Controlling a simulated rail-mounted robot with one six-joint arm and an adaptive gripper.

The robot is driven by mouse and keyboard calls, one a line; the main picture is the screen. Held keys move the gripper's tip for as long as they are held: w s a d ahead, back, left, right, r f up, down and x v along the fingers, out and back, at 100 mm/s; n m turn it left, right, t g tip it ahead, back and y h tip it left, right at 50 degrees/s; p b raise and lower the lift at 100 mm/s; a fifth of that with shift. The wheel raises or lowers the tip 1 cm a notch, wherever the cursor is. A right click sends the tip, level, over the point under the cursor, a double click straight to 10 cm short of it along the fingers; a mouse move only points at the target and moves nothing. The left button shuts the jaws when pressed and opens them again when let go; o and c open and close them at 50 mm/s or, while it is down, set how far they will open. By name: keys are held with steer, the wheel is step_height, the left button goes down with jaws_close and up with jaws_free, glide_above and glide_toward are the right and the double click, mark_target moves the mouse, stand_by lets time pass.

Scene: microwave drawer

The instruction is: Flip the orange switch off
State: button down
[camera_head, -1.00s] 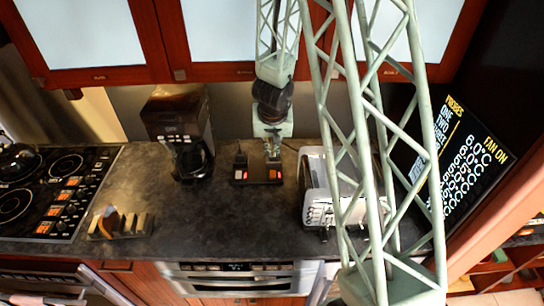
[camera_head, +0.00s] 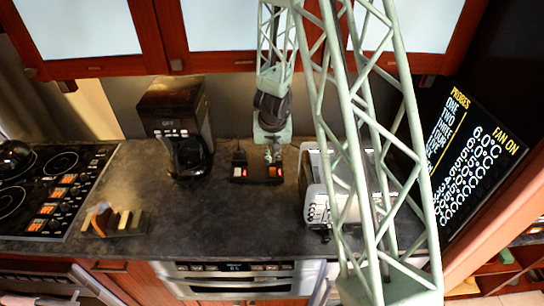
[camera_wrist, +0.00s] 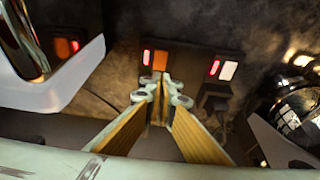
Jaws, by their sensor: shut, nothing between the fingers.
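A dark switch panel (camera_head: 256,180) sits on the counter between the coffee maker and the toaster. Its orange switch (camera_head: 276,171) is on the right in the head view; it also shows in the wrist view (camera_wrist: 160,60), with a lit red lamp (camera_wrist: 146,57) beside it. A white switch (camera_wrist: 228,70) on the same panel has its own lit red lamp (camera_wrist: 214,67). My gripper (camera_head: 273,160) is shut and empty, pointing down at the orange switch's end of the panel. In the wrist view its fingertips (camera_wrist: 160,88) lie just below the orange switch; contact cannot be told.
A coffee maker (camera_head: 180,125) stands left of the panel and a toaster (camera_head: 318,190) close on its right. A stove (camera_head: 50,195) is at far left. A small rack (camera_head: 120,223) is near the counter front. Cabinets hang above; the counter before the panel is clear.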

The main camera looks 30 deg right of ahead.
mark_target(272, 171)
steer(key=shift+b+x, duration=0.4)
steer(key=shift+x, duration=0.65)
steer(key=shift+s+a+b+x, duration=0.15)
steer(key=shift+b+x, duration=0.4)
steer(key=shift+x, duration=0.3)
steer(key=shift+s+a+b+x, duration=0.15)
steer(key=shift+b+x, duration=0.35)
steer(key=shift+x, duration=0.35)
steer(key=shift+d+f, duration=0.15)
steer(key=shift+f, duration=0.05)
steer(key=shift+w+f, duration=0.1)
steer(key=shift+f, duration=0.2)
steer(key=shift+s, duration=0.25)
steer(key=shift+s+a+b, duration=0.35)
steer(key=shift+s+b, duration=0.1)
steer(key=shift+r, duration=0.25)
